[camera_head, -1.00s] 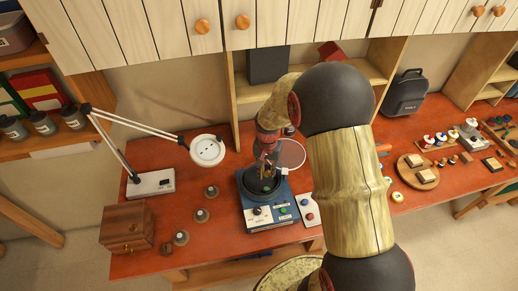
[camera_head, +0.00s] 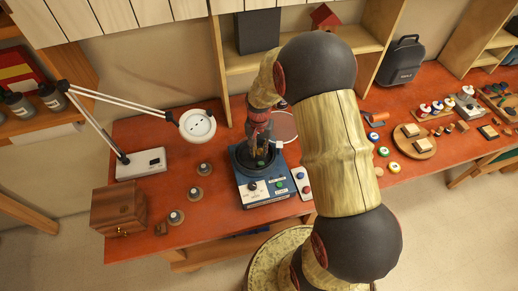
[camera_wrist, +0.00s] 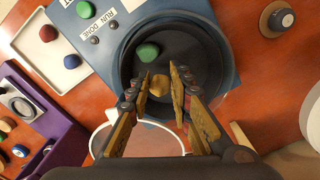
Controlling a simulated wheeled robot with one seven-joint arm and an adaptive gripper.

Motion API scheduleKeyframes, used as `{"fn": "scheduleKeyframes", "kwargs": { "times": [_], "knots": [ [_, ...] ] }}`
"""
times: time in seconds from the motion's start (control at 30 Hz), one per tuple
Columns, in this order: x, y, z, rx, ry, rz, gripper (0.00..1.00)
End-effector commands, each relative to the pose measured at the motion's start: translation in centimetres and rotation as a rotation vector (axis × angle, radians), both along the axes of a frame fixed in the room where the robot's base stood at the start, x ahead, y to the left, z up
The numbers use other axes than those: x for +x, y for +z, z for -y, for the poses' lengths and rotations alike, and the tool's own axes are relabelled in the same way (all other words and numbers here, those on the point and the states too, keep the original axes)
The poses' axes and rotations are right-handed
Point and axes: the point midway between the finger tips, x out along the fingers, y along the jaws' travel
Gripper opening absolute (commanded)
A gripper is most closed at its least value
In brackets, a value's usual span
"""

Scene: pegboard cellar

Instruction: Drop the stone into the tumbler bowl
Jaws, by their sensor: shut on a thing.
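The tumbler is a blue box (camera_head: 258,193) with a dark round bowl (camera_head: 239,160) on top. In the wrist view, the bowl (camera_wrist: 127,66) fills the middle, and a green stone (camera_wrist: 147,52) lies in it. My gripper (camera_wrist: 160,77) is over the bowl, its fingers closed around a tan stone (camera_wrist: 157,84). I cannot tell whether that stone touches the bowl floor. In the head view, my gripper (camera_head: 260,157) reaches down into the bowl, and its fingertips and the stone are mostly hidden.
A clear round lid (camera_head: 283,127) stands behind the bowl. A white tray (camera_head: 303,188) sits right of the tumbler. A lamp base (camera_head: 141,164), a wooden box (camera_head: 118,210) and several small knobs (camera_head: 204,169) stand to the left. Red tabletop between them is free.

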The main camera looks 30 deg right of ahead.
Motion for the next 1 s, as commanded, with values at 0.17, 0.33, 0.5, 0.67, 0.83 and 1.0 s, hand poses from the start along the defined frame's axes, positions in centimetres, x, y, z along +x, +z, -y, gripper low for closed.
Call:
{"fn": "scheduleKeyframes", "kwargs": {
  "times": [0.17,0.33,0.5,0.67,0.83,1.0],
  "knots": [
    [0.0,0.1,0.0,-0.001,0.0,0.001,0.02],
    [0.0,0.1,0.0,-0.001,0.0,0.001,0.29],
    [0.0,0.1,0.0,-0.001,0.0,0.001,0.39],
    [0.0,0.1,0.0,-0.001,0.0,0.001,0.42],
    [0.0,0.1,0.0,-0.001,0.0,0.001,0.42],
    [0.1,1.3,0.0,-0.001,0.0,0.004,0.42]
  ]
}}
